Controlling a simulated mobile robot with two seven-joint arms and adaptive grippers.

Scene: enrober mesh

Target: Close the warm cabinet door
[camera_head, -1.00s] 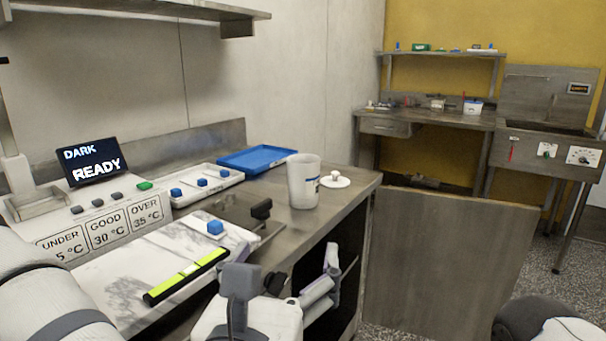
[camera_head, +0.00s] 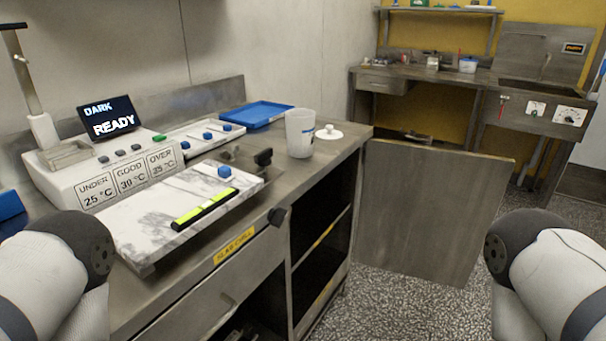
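The cabinet door (camera_head: 430,212) is a plain grey-brown metal panel. It stands swung wide open to the right of the counter, its left edge near the counter's right end. The open cabinet (camera_head: 318,262) shows a dark interior with a shelf. I see no lettering that names it as the warm cabinet. Only links of my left arm show at the left edge and of my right arm at the right edge. Neither gripper is in view, and neither visible arm part touches the door.
The counter (camera_head: 345,148) holds a white jug (camera_head: 299,134), a lid (camera_head: 329,132), a blue tray (camera_head: 255,116), a marble slab (camera_head: 150,222) and a display (camera_head: 108,117). A black knob (camera_head: 278,215) juts from its front. Speckled floor (camera_head: 395,300) is clear before the door.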

